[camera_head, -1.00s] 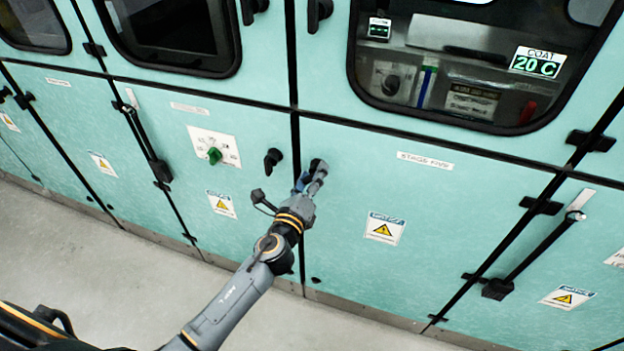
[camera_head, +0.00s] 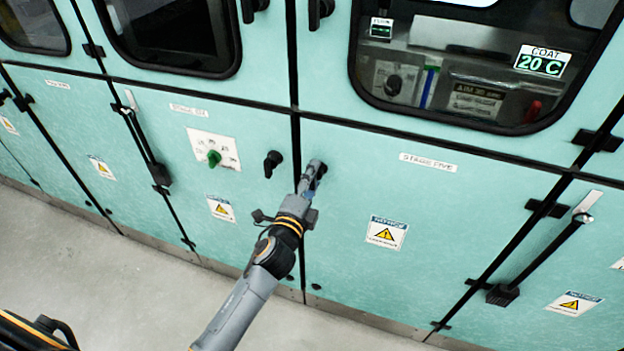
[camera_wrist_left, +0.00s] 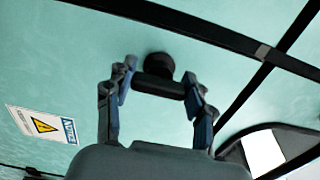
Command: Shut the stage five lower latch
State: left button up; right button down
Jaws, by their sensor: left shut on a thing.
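The stage five lower door (camera_head: 440,240) is a pale green panel with a "STAGE FIVE" label (camera_head: 428,162). Its black latch is at the upper left corner, mostly hidden by my gripper in the head view. In the left wrist view the latch (camera_wrist_left: 159,64) shows as a round black knob with a dark bar. My left gripper (camera_head: 314,172) is at the latch, and its fingers (camera_wrist_left: 158,92) are shut on the ends of the bar, one on each side. My right gripper is not in view.
A windowed upper door (camera_head: 480,65) is above. The grey floor (camera_head: 130,275) in front is clear.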

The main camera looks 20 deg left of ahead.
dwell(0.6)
pick_arm(q)
jog(key=o, duration=1.2)
jog(key=s, duration=1.2)
jog(key=shift+a, duration=0.25)
